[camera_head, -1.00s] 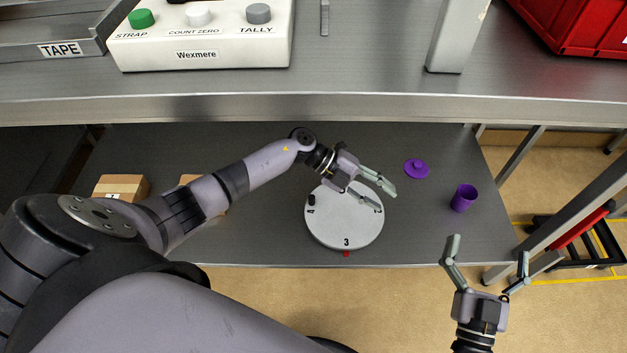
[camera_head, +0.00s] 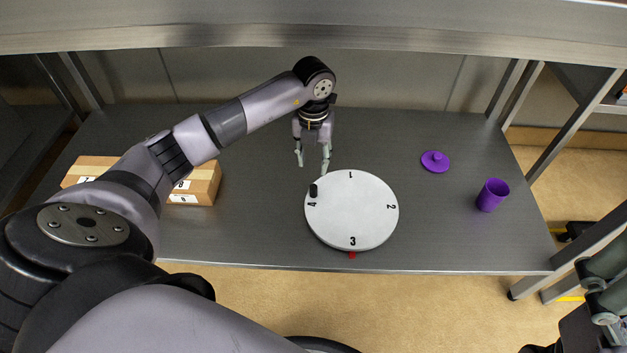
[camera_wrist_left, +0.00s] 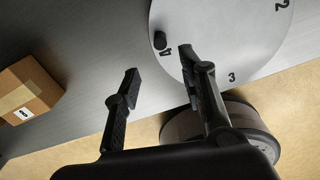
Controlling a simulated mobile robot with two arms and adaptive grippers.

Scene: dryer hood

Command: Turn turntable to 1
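The white turntable (camera_head: 352,212) lies on the grey lower table, marked 1 at the back, 2 at right, 3 at the front and 4 at left. A black peg (camera_head: 314,191) stands on it beside the 4. A red marker (camera_head: 352,255) at its front edge is by the 3. My left gripper (camera_head: 312,166) is open and empty, fingers pointing down, just behind and left of the peg. In the left wrist view the open fingers (camera_wrist_left: 158,62) flank bare table, with the turntable (camera_wrist_left: 215,35) and peg (camera_wrist_left: 160,40) beyond. My right gripper (camera_head: 600,300) is partly cut off at the lower right edge.
Cardboard boxes (camera_head: 205,183) stand at left under my left arm. A purple lid (camera_head: 435,161) and purple cup (camera_head: 492,195) are right of the turntable. An upper shelf (camera_head: 400,47) overhangs the back. Table legs stand at right.

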